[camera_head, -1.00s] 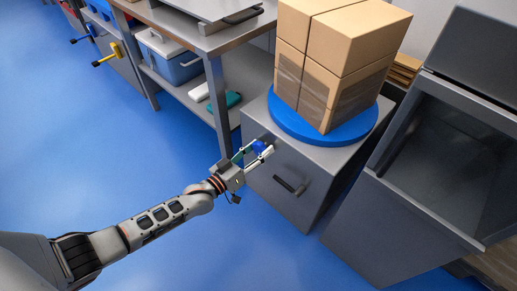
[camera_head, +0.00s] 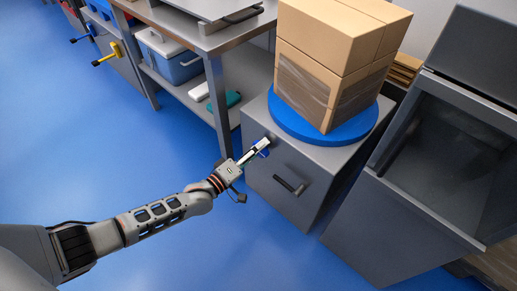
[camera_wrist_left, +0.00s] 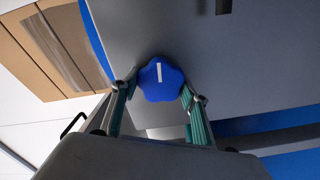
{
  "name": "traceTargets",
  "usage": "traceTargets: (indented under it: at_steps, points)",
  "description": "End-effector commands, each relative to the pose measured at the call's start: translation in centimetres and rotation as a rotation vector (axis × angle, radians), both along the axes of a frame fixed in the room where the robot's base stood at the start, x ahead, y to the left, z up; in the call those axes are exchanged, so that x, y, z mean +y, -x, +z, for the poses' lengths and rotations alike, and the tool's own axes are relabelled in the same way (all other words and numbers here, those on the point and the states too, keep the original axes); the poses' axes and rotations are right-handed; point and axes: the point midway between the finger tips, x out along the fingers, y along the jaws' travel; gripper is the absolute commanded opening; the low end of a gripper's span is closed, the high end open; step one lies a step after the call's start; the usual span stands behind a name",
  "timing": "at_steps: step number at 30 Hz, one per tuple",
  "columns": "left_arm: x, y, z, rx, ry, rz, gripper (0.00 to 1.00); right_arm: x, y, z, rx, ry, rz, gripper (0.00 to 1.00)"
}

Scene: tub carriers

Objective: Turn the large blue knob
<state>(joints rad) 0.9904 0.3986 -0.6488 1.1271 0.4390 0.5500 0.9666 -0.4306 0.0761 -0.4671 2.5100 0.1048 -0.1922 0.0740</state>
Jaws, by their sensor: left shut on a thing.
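The large blue knob (camera_wrist_left: 161,79) is on the front of the grey cabinet (camera_head: 301,166). In the left wrist view it is a lobed knob with a white line that runs nearly straight up and down the picture. In the head view only a small part of the knob (camera_head: 262,146) shows behind my fingers. My left gripper (camera_head: 258,149) is shut on the knob. In the left wrist view its fingers (camera_wrist_left: 160,88) are on both sides of the knob. My right gripper is in neither view.
Taped cardboard boxes (camera_head: 335,65) stand on a blue round turntable (camera_head: 345,134) on top of the cabinet. A black handle (camera_head: 289,185) sticks out below the knob. A steel table (camera_head: 205,42) stands left, an open grey bin (camera_head: 440,150) right. The blue floor at left is clear.

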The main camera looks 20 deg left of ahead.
Motion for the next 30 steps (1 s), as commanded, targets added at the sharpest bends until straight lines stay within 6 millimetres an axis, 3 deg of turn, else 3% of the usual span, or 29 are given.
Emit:
traceTargets:
  at_steps: [20,21,22,30]
  points:
    - [0.02,0.03,-0.07,0.022,0.056,-0.001,0.23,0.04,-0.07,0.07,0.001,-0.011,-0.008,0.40]
    - [0.02,0.03,-0.07,0.021,0.055,-0.001,0.52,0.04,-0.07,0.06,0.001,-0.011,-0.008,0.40]
    - [0.02,0.03,-0.07,0.021,0.055,-0.001,0.60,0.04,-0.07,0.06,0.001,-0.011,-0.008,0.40]
    - [0.01,0.02,-0.06,0.021,0.055,-0.001,0.62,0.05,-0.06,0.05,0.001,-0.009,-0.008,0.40]
